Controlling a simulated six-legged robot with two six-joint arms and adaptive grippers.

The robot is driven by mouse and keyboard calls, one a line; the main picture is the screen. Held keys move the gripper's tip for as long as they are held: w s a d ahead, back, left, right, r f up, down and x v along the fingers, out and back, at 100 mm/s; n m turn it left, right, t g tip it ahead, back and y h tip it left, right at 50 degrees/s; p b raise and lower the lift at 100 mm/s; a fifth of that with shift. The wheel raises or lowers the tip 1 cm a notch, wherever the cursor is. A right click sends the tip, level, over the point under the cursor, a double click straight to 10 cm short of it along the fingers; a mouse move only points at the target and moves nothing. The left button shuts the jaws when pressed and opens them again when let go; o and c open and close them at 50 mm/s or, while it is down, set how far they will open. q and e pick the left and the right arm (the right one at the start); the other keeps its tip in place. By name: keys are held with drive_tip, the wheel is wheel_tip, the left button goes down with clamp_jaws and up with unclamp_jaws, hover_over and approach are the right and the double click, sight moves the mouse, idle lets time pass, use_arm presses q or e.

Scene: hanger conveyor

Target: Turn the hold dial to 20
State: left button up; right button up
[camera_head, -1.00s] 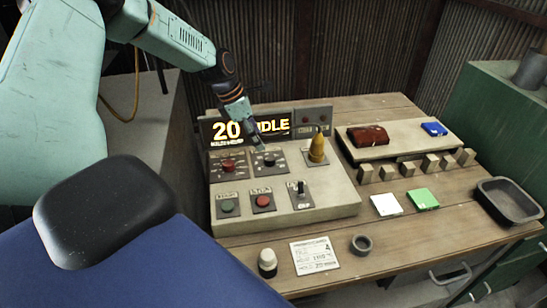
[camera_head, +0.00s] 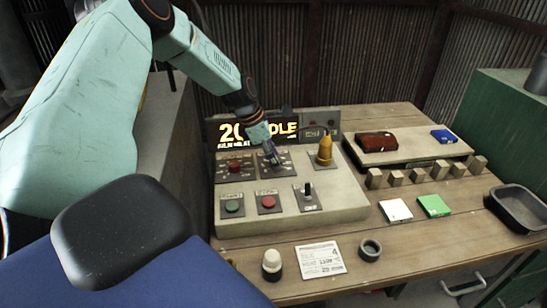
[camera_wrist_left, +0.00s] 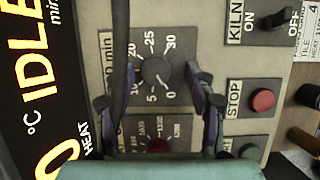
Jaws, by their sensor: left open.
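The hold dial (camera_wrist_left: 154,71) is a dark round knob on a plate with marks from 0 to 30 in the left wrist view. In the head view my left gripper (camera_head: 272,158) is over the dial's plate on the control panel (camera_head: 290,222) and mostly hides the dial. My right gripper is not in view.
Another dial (camera_head: 235,166), with a red knob, is left of the hold dial. A green button (camera_head: 233,206), red stop button (camera_head: 268,202), kiln switch (camera_head: 308,190) and yellow cone-shaped part (camera_head: 325,150) are nearby. The display (camera_head: 285,129) reads IDLE, partly covered by my arm.

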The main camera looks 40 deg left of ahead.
use_arm(q)
drive_tip(key=shift+a, duration=0.1)
drive_tip(key=shift+w+a+f, duration=0.1)
drive_tip(key=shift+w+f, duration=0.05)
drive_tip(key=shift+c, duration=0.7)
drive_tip(key=shift+w+f, duration=0.25)
drive_tip(key=shift+w, duration=0.1)
drive_tip(key=c, duration=0.3)
drive_tip(key=shift+s+r, duration=0.15)
drive_tip(key=shift+r, duration=0.05)
drive_tip(key=c, duration=0.7)
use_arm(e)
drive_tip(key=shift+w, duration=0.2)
